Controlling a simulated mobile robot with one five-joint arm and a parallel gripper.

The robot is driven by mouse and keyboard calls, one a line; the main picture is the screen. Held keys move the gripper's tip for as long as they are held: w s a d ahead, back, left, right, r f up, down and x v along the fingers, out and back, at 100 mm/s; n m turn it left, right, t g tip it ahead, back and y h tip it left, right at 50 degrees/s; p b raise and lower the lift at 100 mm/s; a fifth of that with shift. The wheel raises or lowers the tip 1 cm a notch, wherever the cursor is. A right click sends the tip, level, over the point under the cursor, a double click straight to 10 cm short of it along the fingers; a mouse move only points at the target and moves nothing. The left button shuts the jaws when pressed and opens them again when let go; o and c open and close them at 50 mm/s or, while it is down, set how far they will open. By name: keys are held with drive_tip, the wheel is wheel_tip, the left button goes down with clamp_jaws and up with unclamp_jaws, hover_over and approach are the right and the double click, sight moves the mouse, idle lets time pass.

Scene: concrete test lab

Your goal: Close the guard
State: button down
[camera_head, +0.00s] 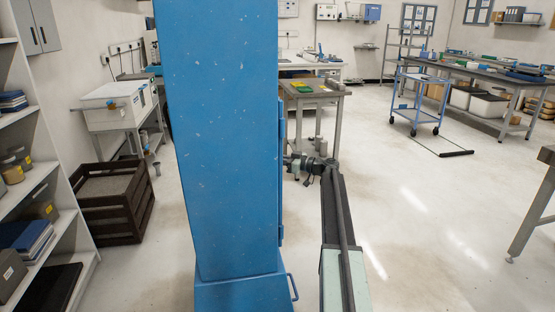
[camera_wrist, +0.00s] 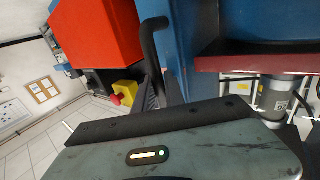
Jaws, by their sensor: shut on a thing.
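A tall blue machine housing (camera_head: 222,140) stands close in front of me in the head view. My gripper (camera_head: 293,163) reaches to its right edge, and its tip is partly hidden there. In the wrist view an orange-red panel (camera_wrist: 98,32), which looks like the guard, stands at the upper left. A curved black handle (camera_wrist: 153,42) runs down beside its right edge. My gripper (camera_wrist: 154,88) is shut on the lower part of this handle, with a dark ribbed finger beside it. The guard is hidden in the head view, and I cannot tell how far open it is.
A red stop button on a yellow box (camera_wrist: 123,93) sits left of the gripper. A small grey table (camera_head: 313,92) stands behind the arm. A dark slatted crate (camera_head: 112,198) and shelves (camera_head: 35,165) stand at left. The floor at right is largely clear.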

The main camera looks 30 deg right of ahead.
drive_tip(key=shift+w+a, duration=0.15)
drive_tip(key=shift+a, duration=0.25)
drive_tip(key=c, duration=1.4)
unclamp_jaws()
drive_tip(key=shift+s+d, duration=0.35)
drive_tip(key=shift+s, duration=0.15)
drive_tip(key=v, duration=0.7)
drive_tip(key=shift+w+d, duration=0.15)
drive_tip(key=shift+d, duration=0.05)
